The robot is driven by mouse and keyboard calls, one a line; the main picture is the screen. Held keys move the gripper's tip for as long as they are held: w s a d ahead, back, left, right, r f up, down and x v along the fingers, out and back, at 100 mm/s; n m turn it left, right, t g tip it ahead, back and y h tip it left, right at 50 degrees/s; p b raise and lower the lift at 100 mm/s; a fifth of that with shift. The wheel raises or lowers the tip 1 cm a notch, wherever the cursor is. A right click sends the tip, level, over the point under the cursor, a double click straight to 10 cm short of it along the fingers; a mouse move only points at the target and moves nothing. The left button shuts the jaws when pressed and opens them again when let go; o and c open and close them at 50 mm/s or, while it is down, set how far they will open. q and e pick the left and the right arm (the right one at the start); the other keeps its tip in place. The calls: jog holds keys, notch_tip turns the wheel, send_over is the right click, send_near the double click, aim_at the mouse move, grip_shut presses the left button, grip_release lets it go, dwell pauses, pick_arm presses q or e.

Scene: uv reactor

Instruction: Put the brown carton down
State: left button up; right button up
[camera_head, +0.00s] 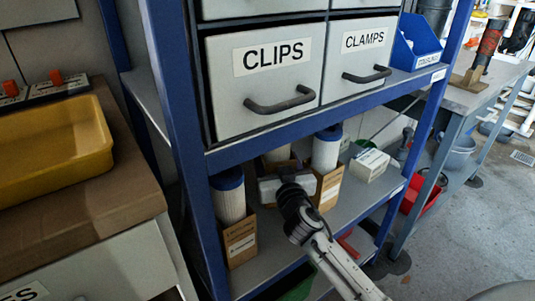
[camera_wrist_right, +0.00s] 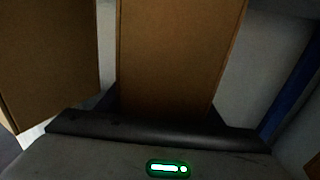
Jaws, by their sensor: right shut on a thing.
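My right gripper (camera_head: 275,180) reaches into the blue shelf's lower level, under the drawers, between two open cartons. In the right wrist view, its fingers (camera_wrist_right: 162,110) are shut on a brown carton (camera_wrist_right: 178,50), one on each side of it. In the head view the held carton is mostly hidden behind the gripper, so I cannot tell whether it touches the shelf board. Another brown carton (camera_wrist_right: 50,60) stands to its left in the wrist view, with a gap between them. My left gripper is not in view.
An open carton with a blue-topped filter (camera_head: 230,195) stands left of the gripper, and a similar carton (camera_head: 328,190) stands right. A small white box (camera_head: 369,165) lies farther right. Blue shelf posts (camera_head: 180,130) and the drawer level (camera_head: 300,125) bound the space. Shelf board (camera_head: 350,200) is bare at the front right.

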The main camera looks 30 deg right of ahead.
pick_arm(q)
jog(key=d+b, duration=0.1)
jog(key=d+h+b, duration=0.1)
jog(key=b, duration=0.1)
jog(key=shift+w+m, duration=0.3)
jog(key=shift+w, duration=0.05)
pick_arm(e)
jog(key=w+d+f, duration=0.2)
jog(key=w+f, duration=0.1)
jog(key=w, duration=0.5)
jog(key=shift+d+f, duration=0.2)
jog(key=shift+d, duration=0.1)
jog(key=shift+f+b, duration=0.2)
jog(key=shift+b, duration=0.1)
jog(key=o, duration=0.8)
jog(key=shift+c, duration=0.2)
jog(key=shift+s, duration=0.1)
